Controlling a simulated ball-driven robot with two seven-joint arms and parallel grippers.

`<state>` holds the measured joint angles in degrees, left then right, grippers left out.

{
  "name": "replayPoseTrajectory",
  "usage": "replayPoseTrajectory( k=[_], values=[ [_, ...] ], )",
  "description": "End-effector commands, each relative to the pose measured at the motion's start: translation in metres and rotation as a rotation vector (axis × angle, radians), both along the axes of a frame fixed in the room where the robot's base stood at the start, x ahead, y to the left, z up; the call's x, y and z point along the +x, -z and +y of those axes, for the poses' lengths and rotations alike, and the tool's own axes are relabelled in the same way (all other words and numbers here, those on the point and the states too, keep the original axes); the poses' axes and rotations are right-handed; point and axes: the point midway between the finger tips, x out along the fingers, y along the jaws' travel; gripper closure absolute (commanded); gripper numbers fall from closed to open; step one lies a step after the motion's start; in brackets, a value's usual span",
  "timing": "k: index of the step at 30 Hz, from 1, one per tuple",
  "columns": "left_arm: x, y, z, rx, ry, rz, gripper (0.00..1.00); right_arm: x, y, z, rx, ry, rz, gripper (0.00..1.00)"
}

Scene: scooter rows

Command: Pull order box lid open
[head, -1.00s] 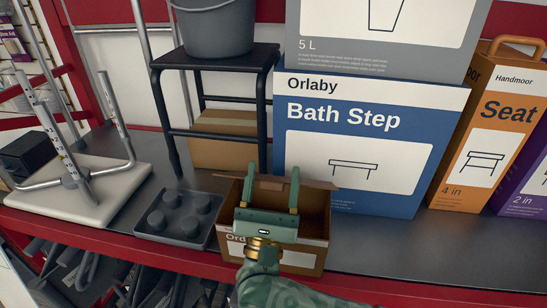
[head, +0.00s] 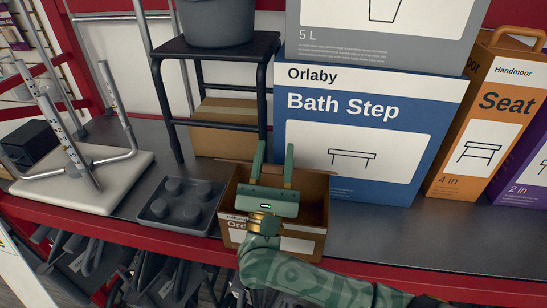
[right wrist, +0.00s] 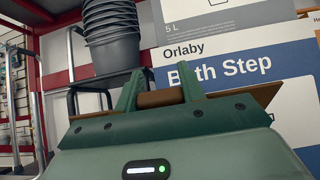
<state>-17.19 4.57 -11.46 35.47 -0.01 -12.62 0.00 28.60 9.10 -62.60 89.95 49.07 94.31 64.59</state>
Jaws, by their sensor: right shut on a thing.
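The order box (head: 303,243) is a brown cardboard box with a white label, at the front of the grey shelf, its dark inside visible from above. Its lid (head: 312,172) shows as a thin brown strip along the back edge, and in the right wrist view (right wrist: 240,96) as a brown panel. My right gripper (head: 274,150) is over the box, its two green fingers pointing to the back. It is shut on the lid, a brown part of which shows between the fingers in the right wrist view. The gripper and arm hide part of the box. My left gripper is out of view.
A grey tray with round knobs (head: 165,217) stands close left of the box. A blue Bath Step carton (head: 345,190) stands behind right, a black step stool (head: 222,50) behind left. The shelf (head: 400,230) is clear to the right.

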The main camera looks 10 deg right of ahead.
Motion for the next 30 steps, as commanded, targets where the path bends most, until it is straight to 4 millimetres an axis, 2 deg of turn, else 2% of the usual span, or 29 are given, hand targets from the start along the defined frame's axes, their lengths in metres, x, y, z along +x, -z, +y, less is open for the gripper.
replayPoseTrajectory(
  k=[1, 6, 15, 19, 30],
  values=[
    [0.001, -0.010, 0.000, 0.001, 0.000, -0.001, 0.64, 0.003, -0.008, -0.001, 0.009, 0.000, 0.024, 1.00],
    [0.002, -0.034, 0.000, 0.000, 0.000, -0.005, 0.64, 0.018, -0.025, -0.006, 0.047, 0.000, 0.132, 1.00],
    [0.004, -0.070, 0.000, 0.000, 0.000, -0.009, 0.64, 0.052, -0.043, -0.017, 0.116, -0.001, 0.342, 1.00],
    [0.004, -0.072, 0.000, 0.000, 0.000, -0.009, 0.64, 0.065, -0.046, -0.021, 0.141, -0.002, 0.416, 1.00],
    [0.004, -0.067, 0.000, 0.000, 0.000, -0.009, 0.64, 0.085, -0.049, -0.028, 0.136, 0.000, 0.414, 1.00]
  ],
)
